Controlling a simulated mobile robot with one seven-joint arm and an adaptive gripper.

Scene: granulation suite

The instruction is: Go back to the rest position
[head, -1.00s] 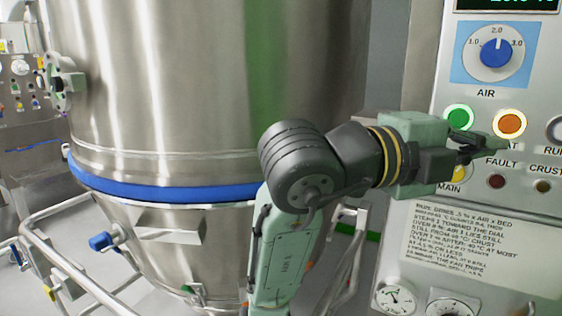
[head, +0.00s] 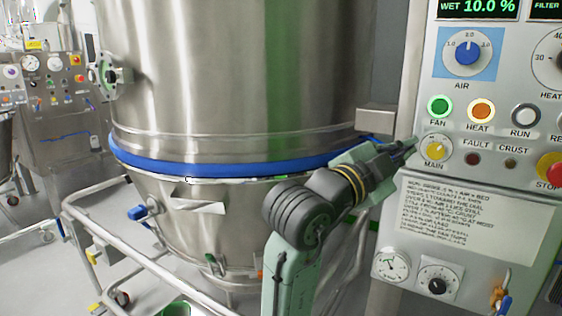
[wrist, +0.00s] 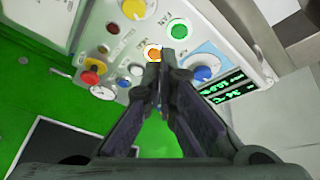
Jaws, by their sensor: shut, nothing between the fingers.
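My gripper (head: 408,146) is shut and empty at the left edge of the control panel (head: 440,210), left of the yellow MAIN knob (head: 436,148). In the wrist view my gripper (wrist: 162,58) points toward the panel, its fingertips meeting just below the lit orange HEAT button (wrist: 153,52). I cannot tell the gap between the fingertips and the panel. My arm is bent, rising from the bottom of the head view in front of the vessel.
A large steel vessel (head: 235,75) with a blue band (head: 230,167) fills the middle. A tubular rail frame (head: 130,245) surrounds its base. The panel also carries a blue AIR dial (head: 467,52), a lit green FAN button (head: 439,107) and a red STOP button (head: 552,167).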

